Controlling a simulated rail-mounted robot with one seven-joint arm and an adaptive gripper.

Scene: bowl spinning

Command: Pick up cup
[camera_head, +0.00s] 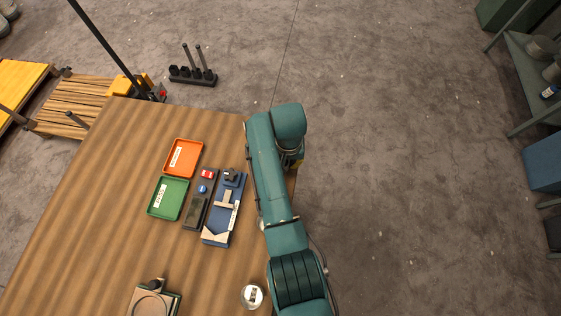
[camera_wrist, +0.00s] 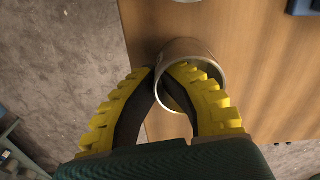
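My gripper (camera_wrist: 160,72) has yellow, ridged fingers with dark inner pads. One finger reaches inside the cup and the other is outside, with the left part of the cup's wall between their tips. The fingers look closed on that wall. The cup is over the wooden table near its edge; I cannot tell whether it touches the table. In the head view my arm hides the cup and the fingertips.
The wooden table (camera_head: 110,200) holds an orange tray (camera_head: 168,172), a green tray (camera_head: 155,208), a blue fixture (camera_head: 216,240) and a round pale item (camera_head: 244,304) near the front. A dark rack (camera_head: 200,81) is beyond the table. Open floor lies to the right.

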